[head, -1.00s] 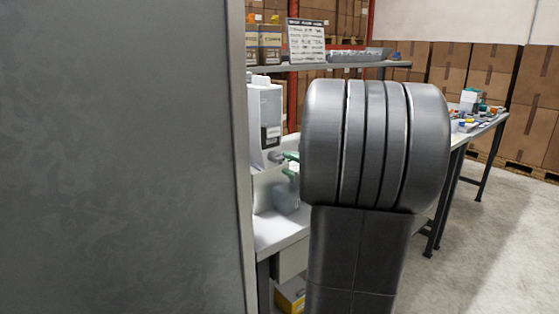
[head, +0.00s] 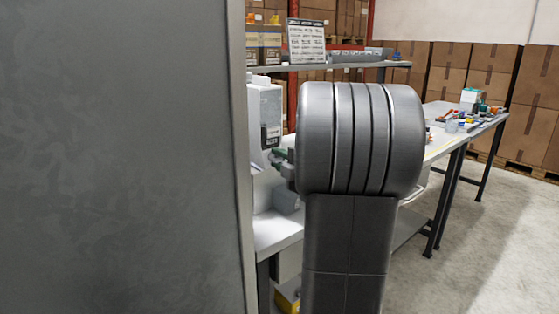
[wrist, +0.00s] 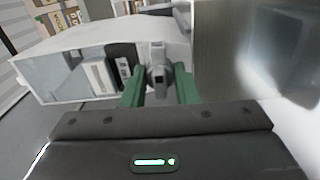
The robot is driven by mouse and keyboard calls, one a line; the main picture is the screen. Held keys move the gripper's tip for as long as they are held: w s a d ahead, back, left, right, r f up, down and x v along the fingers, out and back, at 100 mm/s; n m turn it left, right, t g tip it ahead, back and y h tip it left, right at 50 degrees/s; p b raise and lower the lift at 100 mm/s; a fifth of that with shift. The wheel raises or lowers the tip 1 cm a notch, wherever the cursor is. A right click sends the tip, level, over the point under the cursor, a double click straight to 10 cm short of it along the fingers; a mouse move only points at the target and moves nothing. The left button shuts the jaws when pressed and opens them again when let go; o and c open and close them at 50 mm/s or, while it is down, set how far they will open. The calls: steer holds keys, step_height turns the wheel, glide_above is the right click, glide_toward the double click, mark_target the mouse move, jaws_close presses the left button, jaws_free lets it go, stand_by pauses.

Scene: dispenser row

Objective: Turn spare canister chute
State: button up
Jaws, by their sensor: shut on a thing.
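A pale canister (head: 268,115) with a dark label stands on the bench in the head view, partly hidden by a large grey panel. In the wrist view it seems to be the whitish box (wrist: 75,65) lying across the left, with labels on its face. A small grey chute (wrist: 158,78) sticks out from it. My gripper (wrist: 158,92) has green fingers on either side of the chute and is shut on it.
The grey panel (head: 120,150) fills the left of the head view. A grey block-like object (head: 287,200) sits on the bench below the chute. A shelf (head: 340,66) runs above. A table with small items (head: 475,110) stands at right. Floor at right is clear.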

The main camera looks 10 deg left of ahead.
steer(key=m+p, duration=0.1)
steer(key=m, duration=0.1)
steer(key=shift+r+m, duration=0.15)
steer(key=shift+m, duration=0.25)
steer(key=shift+m+p, duration=0.8)
steer(key=shift+m, duration=0.6)
steer(key=shift+f, duration=0.2)
steer(key=o, duration=0.6)
steer(key=shift+o, duration=0.2)
steer(key=shift+d, duration=0.1)
steer(key=v, duration=1.3)
steer(key=shift+s+d, duration=0.25)
steer(key=x, duration=1.4)
